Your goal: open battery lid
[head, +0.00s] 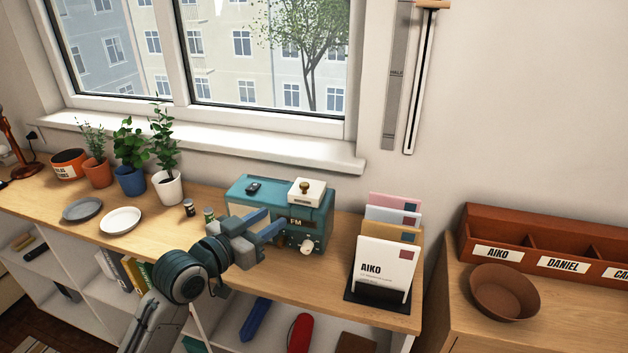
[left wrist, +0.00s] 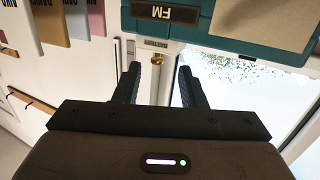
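A teal radio (head: 262,195) with an FM label stands on the wooden counter. A white lid (head: 313,193) with a brass knob (head: 304,187) is at its top right. My left gripper (head: 280,224) is open in front of the radio, its fingers pointing towards it. In the left wrist view the radio (left wrist: 200,28) appears upside down, and the brass knob (left wrist: 158,66) shows between the two spread fingers (left wrist: 158,76), with no contact visible. Two small battery-like cylinders (head: 189,208) (head: 209,214) stand left of the radio. My right gripper is not in view.
A letter holder (head: 378,297) with envelopes stands close right of the radio. Two plates (head: 121,220) (head: 83,210) and potted plants (head: 168,187) are to the left. A brown bowl (head: 504,291) and a name-labelled sorter (head: 540,240) are on the right cabinet.

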